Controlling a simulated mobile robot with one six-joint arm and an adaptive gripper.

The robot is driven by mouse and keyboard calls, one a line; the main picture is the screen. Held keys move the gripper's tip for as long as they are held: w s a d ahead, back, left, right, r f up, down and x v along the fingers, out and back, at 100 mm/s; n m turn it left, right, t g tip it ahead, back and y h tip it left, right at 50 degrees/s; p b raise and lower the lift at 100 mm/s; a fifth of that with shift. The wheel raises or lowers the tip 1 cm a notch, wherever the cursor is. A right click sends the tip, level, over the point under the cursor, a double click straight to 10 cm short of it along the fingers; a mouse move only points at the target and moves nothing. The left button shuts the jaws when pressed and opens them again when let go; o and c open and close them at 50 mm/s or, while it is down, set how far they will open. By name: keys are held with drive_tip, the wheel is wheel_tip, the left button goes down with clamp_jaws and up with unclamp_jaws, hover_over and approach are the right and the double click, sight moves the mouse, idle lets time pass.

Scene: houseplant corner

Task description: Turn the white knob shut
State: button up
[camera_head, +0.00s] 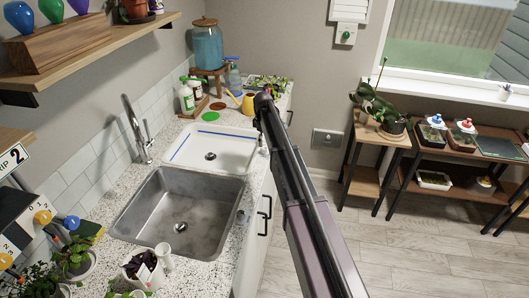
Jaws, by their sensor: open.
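My gripper (264,97) is at the far end of my arm, above the right side of the counter near the white tray. It is open, small in the picture and partly hidden by my arm. I see nothing held in it.
A steel sink (180,215) and tap (136,130) are in the counter, with a white tray (210,148) behind. Bottles, a yellow watering can (246,104) and a blue water jar (207,45) stand farther back. Potted plants crowd the lower left. Floor (410,260) at right is clear.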

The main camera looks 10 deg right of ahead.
sight(264, 148)
drive_tip(key=shift+w+f+b, duration=0.1)
drive_tip(key=shift+f+b, duration=1.95)
drive_tip(key=shift+f, duration=0.35)
